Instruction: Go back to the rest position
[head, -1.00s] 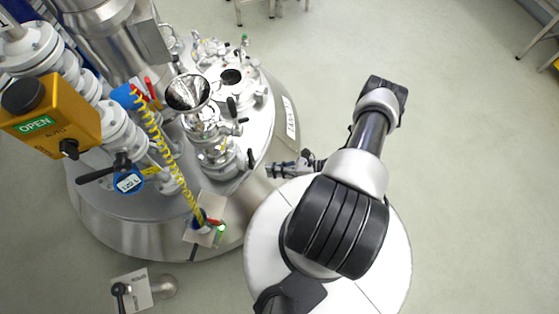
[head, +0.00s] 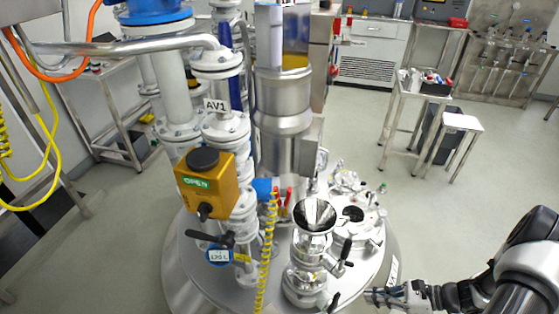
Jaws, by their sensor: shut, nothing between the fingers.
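My gripper (head: 378,297) is at the lower right of the head view, beside the right rim of the steel reactor vessel (head: 208,290). It points left and looks shut, with nothing seen between its fingers. My arm enters from the right edge, bent, with its dark joint high at the right. The gripper looks apart from the fittings on the vessel lid, though the exact gap is hard to tell.
On the lid stand a metal funnel (head: 314,215), a yellow valve box (head: 207,185) marked OPEN and white pipes. A small white table (head: 461,123) and a bench with bottles stand at the back right. Grey floor (head: 400,200) is clear right of the vessel.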

